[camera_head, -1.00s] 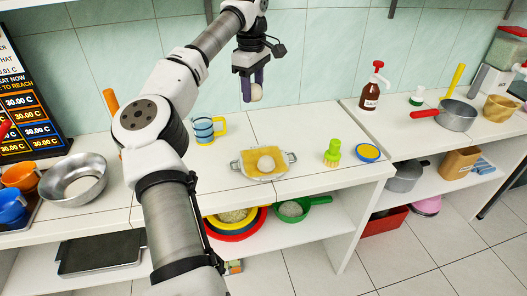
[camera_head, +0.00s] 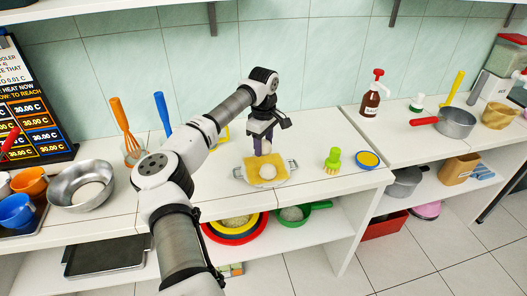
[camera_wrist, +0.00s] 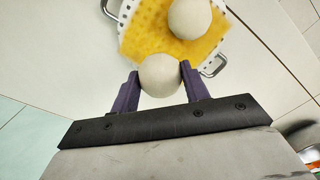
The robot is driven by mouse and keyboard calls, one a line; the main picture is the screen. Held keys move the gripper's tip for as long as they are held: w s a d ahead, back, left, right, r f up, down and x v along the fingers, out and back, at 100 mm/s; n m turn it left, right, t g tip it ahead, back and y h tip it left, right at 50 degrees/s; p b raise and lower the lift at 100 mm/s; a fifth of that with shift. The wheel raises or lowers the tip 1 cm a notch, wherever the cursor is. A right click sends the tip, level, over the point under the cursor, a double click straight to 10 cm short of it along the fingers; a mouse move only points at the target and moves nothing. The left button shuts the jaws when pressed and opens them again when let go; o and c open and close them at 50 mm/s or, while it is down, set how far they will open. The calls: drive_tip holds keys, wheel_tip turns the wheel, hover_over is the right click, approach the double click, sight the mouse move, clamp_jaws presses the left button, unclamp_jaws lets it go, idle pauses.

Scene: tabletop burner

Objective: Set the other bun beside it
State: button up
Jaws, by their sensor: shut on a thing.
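One white bun (camera_head: 268,171) rests on a yellow cloth (camera_head: 250,163) in a white, two-handled steamer tray (camera_head: 262,184) on the counter. It also shows at the top of the wrist view (camera_wrist: 189,18). My gripper (camera_head: 263,148) is above the back edge of the tray, pointing down. In the wrist view its purple fingers (camera_wrist: 160,80) are shut on the other bun (camera_wrist: 160,73). That held bun overlaps the near edge of the yellow cloth in the picture; I cannot tell whether it touches the cloth.
A green brush (camera_head: 333,160) and a blue-yellow round lid (camera_head: 367,159) stand right of the tray. A metal bowl (camera_head: 72,193) is at the left. A yellow-handled cup is partly hidden behind my arm. The counter right of the tray is mostly clear.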

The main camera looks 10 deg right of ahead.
sight(264, 154)
drive_tip(key=shift+f+p, duration=0.4)
drive_tip(key=shift+f, duration=1.55)
drive_tip(key=shift+f, duration=0.1)
drive_tip(key=shift+f, duration=0.15)
drive_tip(key=o, duration=1.2)
drive_tip(key=shift+c, duration=0.2)
wheel_tip(264, 154, up, 12)
drive_tip(key=b, duration=0.3)
drive_tip(key=shift+r, duration=0.25)
